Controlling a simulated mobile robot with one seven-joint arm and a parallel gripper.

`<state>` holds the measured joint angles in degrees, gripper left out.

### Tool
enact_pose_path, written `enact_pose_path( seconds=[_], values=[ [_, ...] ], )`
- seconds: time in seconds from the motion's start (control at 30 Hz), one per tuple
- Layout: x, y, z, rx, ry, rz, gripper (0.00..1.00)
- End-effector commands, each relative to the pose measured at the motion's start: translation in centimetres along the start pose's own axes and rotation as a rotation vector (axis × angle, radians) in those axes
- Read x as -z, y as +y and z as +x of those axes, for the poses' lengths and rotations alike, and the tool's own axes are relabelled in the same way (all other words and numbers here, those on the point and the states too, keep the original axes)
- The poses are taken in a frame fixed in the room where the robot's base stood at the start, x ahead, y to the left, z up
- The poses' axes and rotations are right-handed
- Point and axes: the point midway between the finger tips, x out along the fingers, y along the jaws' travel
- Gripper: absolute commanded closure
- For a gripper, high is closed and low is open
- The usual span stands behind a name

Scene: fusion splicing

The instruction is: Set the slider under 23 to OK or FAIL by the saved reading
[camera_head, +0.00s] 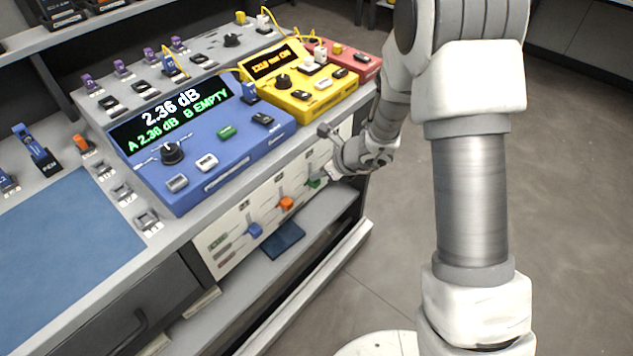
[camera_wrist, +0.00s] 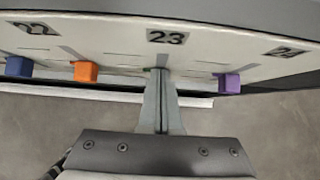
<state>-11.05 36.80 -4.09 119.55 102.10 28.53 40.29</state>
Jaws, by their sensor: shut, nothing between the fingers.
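My gripper (camera_wrist: 160,76) is shut and empty, its fingertips at the panel just below the label 23 (camera_wrist: 167,37) in the wrist view. In the head view my gripper (camera_head: 331,174) is at the slider panel (camera_head: 240,217) on the bench front. A green slider knob (camera_head: 314,183) shows just beside it; in the wrist view this knob is hidden by the fingers, so contact cannot be told. An orange knob (camera_head: 287,203) and a blue knob (camera_head: 254,230) sit further left. The blue meter (camera_head: 200,140) shows 2.36 dB, an A reading of about 2.3 dB, and B EMPTY.
A purple knob (camera_wrist: 230,83) sits right of my fingers near label 24 (camera_wrist: 285,51). A yellow device (camera_head: 300,85) and a red one (camera_head: 350,62) stand on the bench. A lower shelf (camera_head: 300,240) runs under the panel. The floor to the right is clear.

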Motion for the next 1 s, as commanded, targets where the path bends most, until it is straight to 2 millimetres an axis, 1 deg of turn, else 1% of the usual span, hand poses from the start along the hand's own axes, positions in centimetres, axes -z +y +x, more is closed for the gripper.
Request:
enact_pose_path(
  seconds=[0.43,1.0],
  values=[
    [0.1,0.0,0.1,0.000,0.001,0.000,1.00],
    [0.9,0.0,1.1,0.000,0.000,0.000,1.00]
  ],
)
